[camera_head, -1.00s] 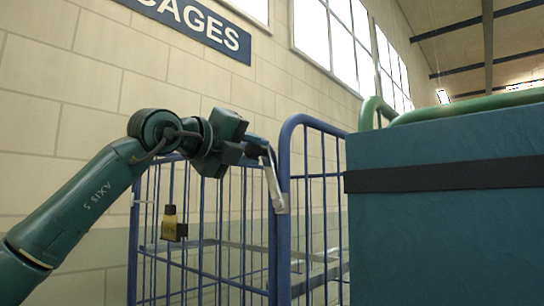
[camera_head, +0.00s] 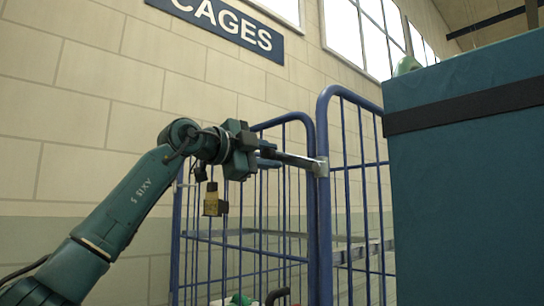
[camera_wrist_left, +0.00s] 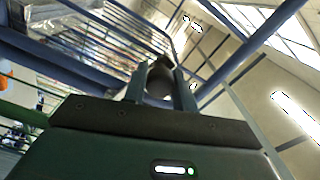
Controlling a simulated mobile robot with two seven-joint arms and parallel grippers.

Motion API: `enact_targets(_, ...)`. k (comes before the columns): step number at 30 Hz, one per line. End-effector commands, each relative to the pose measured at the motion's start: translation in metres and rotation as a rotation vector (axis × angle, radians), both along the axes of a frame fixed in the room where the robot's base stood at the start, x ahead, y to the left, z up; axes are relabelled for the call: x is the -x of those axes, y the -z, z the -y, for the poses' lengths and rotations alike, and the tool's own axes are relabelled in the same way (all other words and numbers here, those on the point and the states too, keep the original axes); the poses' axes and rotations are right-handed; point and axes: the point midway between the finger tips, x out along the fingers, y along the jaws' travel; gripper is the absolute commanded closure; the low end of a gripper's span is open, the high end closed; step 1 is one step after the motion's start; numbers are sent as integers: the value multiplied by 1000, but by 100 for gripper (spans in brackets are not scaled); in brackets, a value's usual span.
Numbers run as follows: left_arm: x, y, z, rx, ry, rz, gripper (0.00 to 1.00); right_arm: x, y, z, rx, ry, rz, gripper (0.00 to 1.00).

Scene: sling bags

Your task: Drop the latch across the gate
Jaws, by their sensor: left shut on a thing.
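The latch (camera_head: 294,159) is a grey metal bar in the head view. It runs nearly level from a bracket on a blue post to my left gripper. My left gripper (camera_head: 264,154) is shut on the latch's free end. In the left wrist view, my left gripper (camera_wrist_left: 161,88) has its two fingers on either side of a rounded grey end of the latch (camera_wrist_left: 160,78). The gate is blue tube and bars (camera_head: 323,215), upright, beside the cage. Whether the latch touches the gate's other side is hidden behind the gripper. My right gripper is not in view.
A yellow and black tag-like thing (camera_head: 213,203) hangs beside the cage bars (camera_head: 248,238). A large teal block with a black band (camera_head: 460,190) fills the right side. A pale block wall (camera_head: 70,90) stands behind, with a CAGES sign (camera_head: 225,25).

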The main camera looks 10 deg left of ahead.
Motion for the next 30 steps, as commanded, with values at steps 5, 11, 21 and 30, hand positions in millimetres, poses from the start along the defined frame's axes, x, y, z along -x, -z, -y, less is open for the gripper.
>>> enact_targets(5,-2,18,-3,108,-2,-77,100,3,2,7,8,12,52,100)
enact_targets(11,-3,28,-4,196,-2,-141,100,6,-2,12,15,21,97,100)
enact_targets(21,-3,34,-4,260,-2,-189,100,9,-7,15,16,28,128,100)
enact_targets(30,-3,35,-4,265,0,-195,100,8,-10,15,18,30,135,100)
